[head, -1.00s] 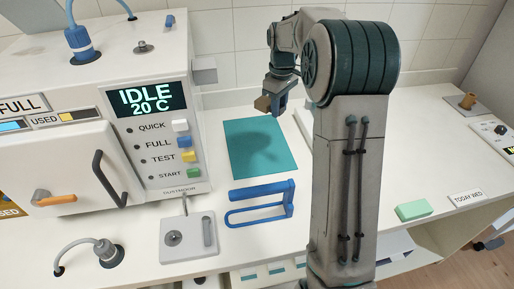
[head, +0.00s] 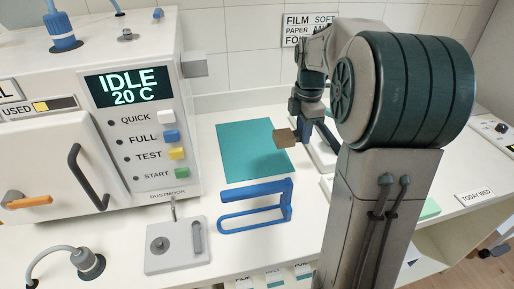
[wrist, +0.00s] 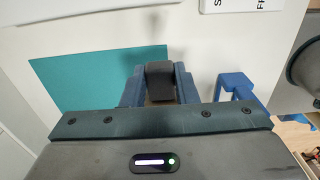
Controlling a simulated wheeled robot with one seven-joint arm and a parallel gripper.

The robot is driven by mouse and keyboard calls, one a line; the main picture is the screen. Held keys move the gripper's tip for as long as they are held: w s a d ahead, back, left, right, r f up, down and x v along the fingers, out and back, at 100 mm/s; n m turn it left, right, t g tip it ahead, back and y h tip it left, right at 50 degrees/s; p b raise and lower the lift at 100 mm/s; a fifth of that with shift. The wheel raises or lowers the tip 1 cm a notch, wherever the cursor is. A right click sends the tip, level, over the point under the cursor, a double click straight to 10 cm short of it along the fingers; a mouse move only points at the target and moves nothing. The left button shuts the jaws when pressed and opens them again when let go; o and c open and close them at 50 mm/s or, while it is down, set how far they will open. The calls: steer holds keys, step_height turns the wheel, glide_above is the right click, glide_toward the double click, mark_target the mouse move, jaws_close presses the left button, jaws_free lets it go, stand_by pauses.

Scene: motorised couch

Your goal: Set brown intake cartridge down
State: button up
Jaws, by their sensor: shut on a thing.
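The brown intake cartridge (head: 285,137) is a small block held in the jaws of my gripper (head: 302,132), in the head view. It appears above the right edge of the teal mat (head: 240,165). In the wrist view my gripper (wrist: 160,88) is shut on a dark block, the cartridge (wrist: 160,78), between its blue fingers. The teal mat also shows in the wrist view (wrist: 85,80), to the left of and behind the fingers. The exact height of the cartridge over the counter cannot be told.
A blue bracket-like frame (head: 257,212) stands in front of the mat. A machine (head: 120,130) with an IDLE display is on the left. A grey plate with a lever (head: 178,245) lies in front of it. A green block (head: 430,209) is partly hidden behind my arm.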

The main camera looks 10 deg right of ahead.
steer(key=p, duration=0.1)
glide_above(266, 156)
step_height(266, 156, down, 6)
steer(key=shift+w+f, duration=0.1)
steer(key=shift+f, duration=2.15)
steer(key=shift+f, duration=0.2)
steer(key=o, duration=0.9)
steer(key=shift+o, duration=0.2)
steer(key=shift+r, duration=0.1)
step_height(266, 156, up, 12)
steer(key=shift+r, duration=0.15)
